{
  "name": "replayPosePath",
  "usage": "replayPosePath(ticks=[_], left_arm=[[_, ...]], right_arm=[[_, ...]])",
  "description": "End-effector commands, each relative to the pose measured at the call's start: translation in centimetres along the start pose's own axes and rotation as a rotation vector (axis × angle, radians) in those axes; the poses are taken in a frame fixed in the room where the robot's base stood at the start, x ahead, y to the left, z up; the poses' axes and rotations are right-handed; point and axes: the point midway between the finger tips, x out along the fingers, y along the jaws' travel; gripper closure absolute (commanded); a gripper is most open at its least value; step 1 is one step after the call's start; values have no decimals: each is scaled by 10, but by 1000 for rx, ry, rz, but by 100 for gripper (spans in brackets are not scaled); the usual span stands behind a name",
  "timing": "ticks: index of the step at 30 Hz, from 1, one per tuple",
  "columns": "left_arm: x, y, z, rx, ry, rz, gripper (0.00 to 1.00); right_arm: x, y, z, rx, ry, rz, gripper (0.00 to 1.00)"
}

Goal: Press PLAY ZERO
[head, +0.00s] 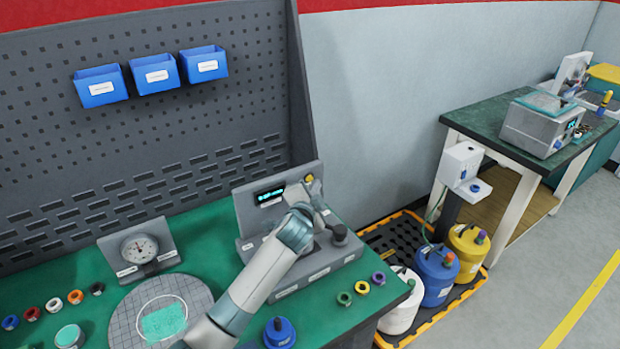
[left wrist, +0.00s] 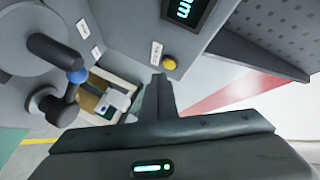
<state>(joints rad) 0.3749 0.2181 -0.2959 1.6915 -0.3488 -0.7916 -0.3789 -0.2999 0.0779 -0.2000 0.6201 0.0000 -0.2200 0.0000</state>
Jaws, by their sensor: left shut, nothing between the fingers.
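A grey test unit (head: 248,222) stands on the green bench top, with a lit display (head: 270,194) on its upright panel. A yellow button (head: 309,178) sits at the panel's upper right; it also shows in the left wrist view (left wrist: 170,62), beside a small white label (left wrist: 156,53) too small to read surely. My left gripper (head: 318,196) is in front of the panel's right side, close to the button. In the left wrist view its fingers (left wrist: 158,82) are shut with nothing between them, their tips just below the button. Whether they touch it I cannot tell. My right gripper is not in view.
A dark knob (head: 339,233) stands on the unit's right end. A dial gauge (head: 139,248), a round grey plate (head: 192,290), a blue weight-like piece (head: 279,331) and several coloured rings lie on the bench. Drums stand on the floor at the right.

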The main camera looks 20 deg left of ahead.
Motion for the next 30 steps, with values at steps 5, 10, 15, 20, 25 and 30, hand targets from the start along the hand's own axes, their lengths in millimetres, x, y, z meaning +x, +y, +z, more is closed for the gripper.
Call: replayPosePath(ticks=[5,10,15,20,25,30], left_arm=[[-1,1,-1,0,0,0,100],[-1,1,-1,0,0,0,100],[-4,4,-4,-1,1,2,100],[-13,9,-10,-1,1,2,100],[-23,16,-18,-2,1,2,100],[-32,23,-23,-1,0,2,100]], right_arm=[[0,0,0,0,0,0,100],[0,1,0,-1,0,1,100],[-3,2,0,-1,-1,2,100],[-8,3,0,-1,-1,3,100],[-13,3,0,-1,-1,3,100],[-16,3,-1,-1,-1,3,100]])
